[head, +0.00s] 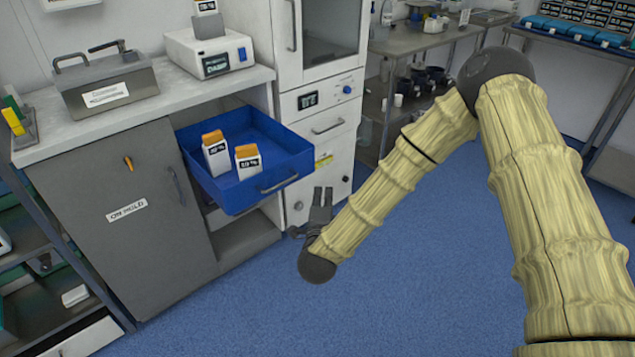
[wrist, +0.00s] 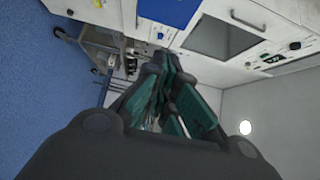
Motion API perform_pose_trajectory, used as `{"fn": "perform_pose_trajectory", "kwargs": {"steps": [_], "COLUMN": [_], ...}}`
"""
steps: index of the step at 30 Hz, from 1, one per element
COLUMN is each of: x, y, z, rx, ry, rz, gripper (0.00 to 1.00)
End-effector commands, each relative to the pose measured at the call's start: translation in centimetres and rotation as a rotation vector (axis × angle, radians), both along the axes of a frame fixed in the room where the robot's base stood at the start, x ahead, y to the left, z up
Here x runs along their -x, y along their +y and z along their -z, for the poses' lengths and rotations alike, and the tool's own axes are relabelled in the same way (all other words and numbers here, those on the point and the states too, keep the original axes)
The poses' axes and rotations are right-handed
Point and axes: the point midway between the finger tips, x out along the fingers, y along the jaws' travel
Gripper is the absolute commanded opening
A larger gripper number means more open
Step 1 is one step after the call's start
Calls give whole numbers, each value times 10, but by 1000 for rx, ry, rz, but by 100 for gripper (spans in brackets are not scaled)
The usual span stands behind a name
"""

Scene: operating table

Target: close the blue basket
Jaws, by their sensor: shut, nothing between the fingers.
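The blue basket (head: 238,190) is a drawer-like tray pulled out of the cabinet under the counter, with a metal handle (head: 280,183) on its front face. Two white boxes with orange tops (head: 216,157) stand in it. My gripper (head: 322,194) is to the right of the basket's front, apart from it, with the fingers shut and empty. In the wrist view, my gripper (wrist: 168,75) points at the cabinets, and a blue surface (wrist: 168,12) shows at the top, probably part of the basket.
A grey cabinet door (head: 130,215) is to the left of the basket, and an open shelf space lies below it. A white cabinet with drawers (head: 330,125) stands behind my gripper. A metal cart (head: 410,90) is at the back. The blue floor in front is clear.

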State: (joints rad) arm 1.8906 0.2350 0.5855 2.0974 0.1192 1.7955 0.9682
Motion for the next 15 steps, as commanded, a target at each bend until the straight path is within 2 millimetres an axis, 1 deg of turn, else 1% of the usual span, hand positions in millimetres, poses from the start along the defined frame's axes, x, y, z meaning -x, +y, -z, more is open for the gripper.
{"fn": "perform_pose_trajectory", "kwargs": {"steps": [5,15], "x": [-18,-73], "y": [-4,-12], "z": [-1,0], "rx": [0,1], "ry": [-2,-1], "rz": [2,2], "gripper": [0,0]}}
